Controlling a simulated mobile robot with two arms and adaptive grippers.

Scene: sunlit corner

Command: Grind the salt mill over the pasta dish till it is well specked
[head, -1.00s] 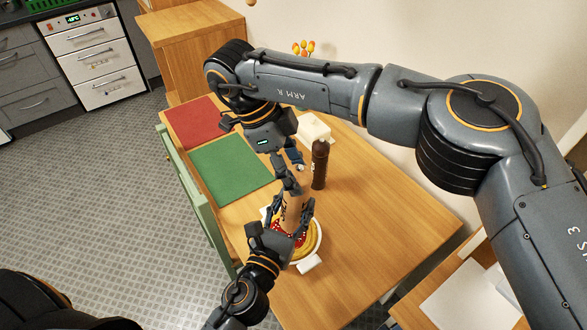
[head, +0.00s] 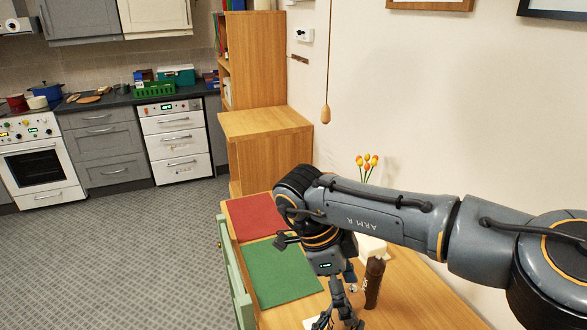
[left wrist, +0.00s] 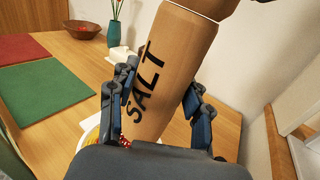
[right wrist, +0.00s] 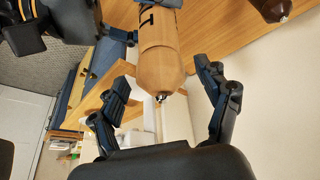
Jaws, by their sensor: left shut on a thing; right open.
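The salt mill (left wrist: 172,75) is a tan cylinder marked SALT, shown tilted in the left wrist view. My left gripper (left wrist: 162,102) is shut on its body. In the right wrist view the mill's rounded head (right wrist: 162,66) with a small metal tip points toward my right gripper (right wrist: 160,80). My right gripper also shows at the bottom of the head view (head: 343,305). Only a yellow and white sliver of the pasta dish (left wrist: 91,141) shows behind the left gripper; its specks are hidden.
A dark brown mill (head: 374,284) stands on the table close to my right gripper. Green (head: 283,272) and red (head: 254,217) mats lie farther off. A teal vase (left wrist: 114,33) and a brown bowl (left wrist: 82,30) stand at the back.

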